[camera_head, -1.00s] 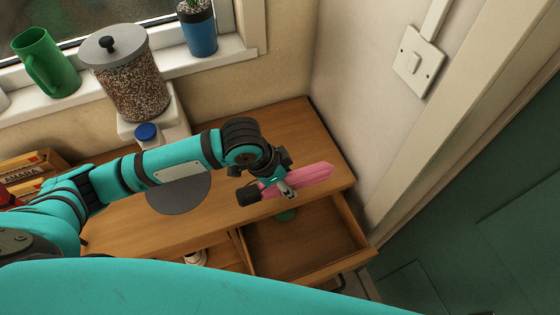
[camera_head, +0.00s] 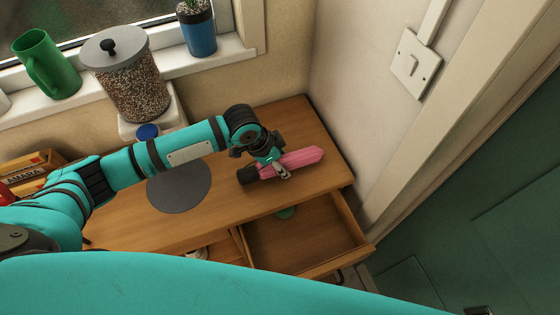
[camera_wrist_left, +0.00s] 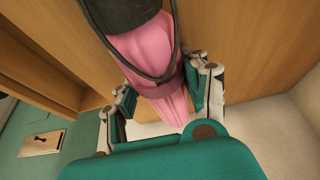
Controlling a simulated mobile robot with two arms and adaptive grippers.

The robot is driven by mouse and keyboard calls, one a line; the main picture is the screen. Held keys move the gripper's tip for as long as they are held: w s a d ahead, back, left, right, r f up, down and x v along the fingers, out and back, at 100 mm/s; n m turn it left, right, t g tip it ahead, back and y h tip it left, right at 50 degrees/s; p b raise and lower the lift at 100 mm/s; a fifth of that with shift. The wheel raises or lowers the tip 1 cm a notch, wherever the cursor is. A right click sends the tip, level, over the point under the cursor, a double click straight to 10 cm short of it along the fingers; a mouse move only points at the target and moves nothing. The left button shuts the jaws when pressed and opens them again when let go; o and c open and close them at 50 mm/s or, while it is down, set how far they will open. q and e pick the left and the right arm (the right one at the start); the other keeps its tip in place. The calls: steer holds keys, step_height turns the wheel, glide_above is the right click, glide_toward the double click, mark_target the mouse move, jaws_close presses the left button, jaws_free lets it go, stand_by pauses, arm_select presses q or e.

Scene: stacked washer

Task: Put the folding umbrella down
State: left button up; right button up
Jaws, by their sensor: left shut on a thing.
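The pink folding umbrella (camera_head: 303,158) with a dark handle lies lengthwise across my left gripper (camera_head: 279,171), over the right part of the wooden cabinet top (camera_head: 226,215). In the left wrist view the umbrella (camera_wrist_left: 150,55) runs between the two fingers of my left gripper (camera_wrist_left: 160,95), which are shut around it. A dark strap loop hangs along it. It is close to the cabinet top; I cannot tell whether it touches. My right gripper is not in view.
An open drawer (camera_head: 307,239) with a green item (camera_head: 286,212) sits below the top's front edge. A grey round mat (camera_head: 179,187) lies left of the umbrella. A seed-filled jar (camera_head: 128,78) stands at the back. The wall is close on the right.

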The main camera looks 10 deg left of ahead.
arm_select(q)
steer(key=shift+f, duration=0.1)
steer(key=o, duration=1.4)
steer(key=v, duration=1.2)
